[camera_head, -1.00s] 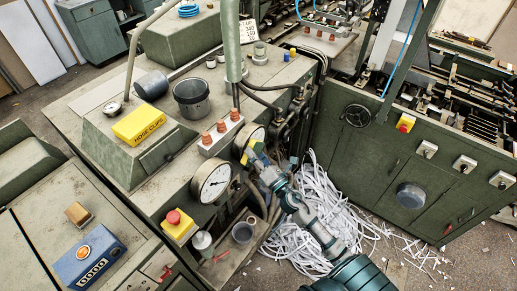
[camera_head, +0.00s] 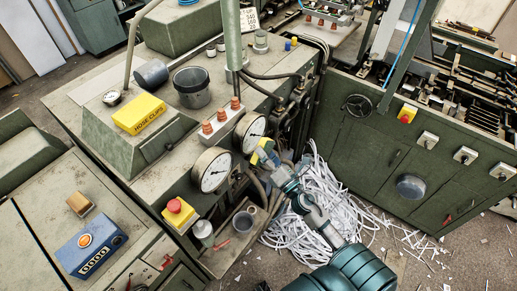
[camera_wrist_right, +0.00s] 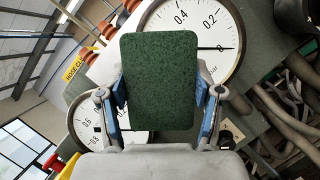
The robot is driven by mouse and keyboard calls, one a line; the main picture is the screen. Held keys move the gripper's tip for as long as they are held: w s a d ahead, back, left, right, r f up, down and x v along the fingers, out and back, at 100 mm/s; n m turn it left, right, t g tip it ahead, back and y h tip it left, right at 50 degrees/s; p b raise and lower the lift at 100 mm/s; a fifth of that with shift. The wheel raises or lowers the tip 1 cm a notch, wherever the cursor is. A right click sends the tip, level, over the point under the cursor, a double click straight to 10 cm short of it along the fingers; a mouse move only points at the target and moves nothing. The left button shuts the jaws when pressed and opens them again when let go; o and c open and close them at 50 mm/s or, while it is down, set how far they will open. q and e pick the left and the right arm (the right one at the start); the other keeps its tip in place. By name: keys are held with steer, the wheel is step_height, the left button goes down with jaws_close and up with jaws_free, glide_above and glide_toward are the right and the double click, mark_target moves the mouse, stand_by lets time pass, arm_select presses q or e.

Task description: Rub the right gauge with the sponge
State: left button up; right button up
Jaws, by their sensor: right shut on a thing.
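The right gauge (camera_head: 249,132), a round white dial with a dark rim, sits on the front of the green machine. It also shows in the right wrist view (camera_wrist_right: 218,28), partly hidden by the sponge. The sponge (camera_head: 263,151) is yellow with a dark green face, which shows in the wrist view (camera_wrist_right: 159,80). My right gripper (camera_wrist_right: 160,108) is shut on the sponge, with a finger on each side. In the head view the gripper (camera_head: 269,158) holds it at the gauge's lower right edge; I cannot tell if they touch. My left gripper is not in view.
The left gauge (camera_head: 212,170) is close beside the right one. A red stop button on a yellow box (camera_head: 178,211) sits lower left. Hoses (camera_head: 300,92) run near the gauges. A pile of white strips (camera_head: 318,203) lies on the floor under my right arm.

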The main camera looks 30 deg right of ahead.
steer(key=shift+s+d, duration=0.15)
steer(key=shift+s, duration=0.3)
steer(key=shift+s+d+b, duration=0.15)
steer(key=shift+s+d, duration=0.15)
steer(key=shift+s, duration=0.4)
steer(key=shift+s+d+b, duration=0.15)
steer(key=shift+s+d, duration=0.1)
steer(key=shift+s, duration=0.4)
